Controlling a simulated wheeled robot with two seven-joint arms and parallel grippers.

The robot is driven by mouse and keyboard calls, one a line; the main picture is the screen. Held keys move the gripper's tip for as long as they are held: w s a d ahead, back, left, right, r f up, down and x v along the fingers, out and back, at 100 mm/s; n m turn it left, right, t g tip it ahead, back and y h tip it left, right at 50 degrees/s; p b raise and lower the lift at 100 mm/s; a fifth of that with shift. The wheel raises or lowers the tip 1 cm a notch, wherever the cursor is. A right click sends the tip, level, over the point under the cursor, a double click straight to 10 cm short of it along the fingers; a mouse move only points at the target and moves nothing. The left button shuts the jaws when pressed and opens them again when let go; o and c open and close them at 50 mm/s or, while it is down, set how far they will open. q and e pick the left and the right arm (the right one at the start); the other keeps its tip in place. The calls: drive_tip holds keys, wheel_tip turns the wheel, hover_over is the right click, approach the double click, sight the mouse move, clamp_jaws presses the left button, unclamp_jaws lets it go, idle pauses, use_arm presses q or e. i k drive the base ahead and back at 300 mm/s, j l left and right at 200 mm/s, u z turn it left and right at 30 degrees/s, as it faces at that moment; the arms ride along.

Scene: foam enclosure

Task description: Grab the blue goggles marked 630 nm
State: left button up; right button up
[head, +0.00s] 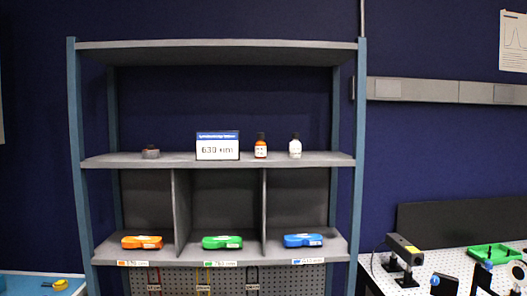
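A blue goggles item (303,240), looking like a closed case, lies in the right compartment of the shelf's lower board. A white tag (308,261) is on the board edge below it; its print is too small to read surely. A sign (217,146) that appears to read 630 nm stands on the middle board. An orange item (142,242) of the same kind lies in the left compartment and a green one (222,242) in the middle compartment. Neither of my grippers shows in the head view.
Grey dividers (181,210) separate the compartments. A small dark object (151,152), an orange bottle (261,147) and a white bottle (295,147) stand on the middle board. An optical table at right holds a black device (405,250) and green tray (497,254). Yellow tape (60,285) lies at lower left.

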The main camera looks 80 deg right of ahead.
sight(302, 239)
drive_tip(key=z, duration=2.25)
drive_tip(key=j+z, duration=0.25)
drive_tip(key=j, duration=0.35)
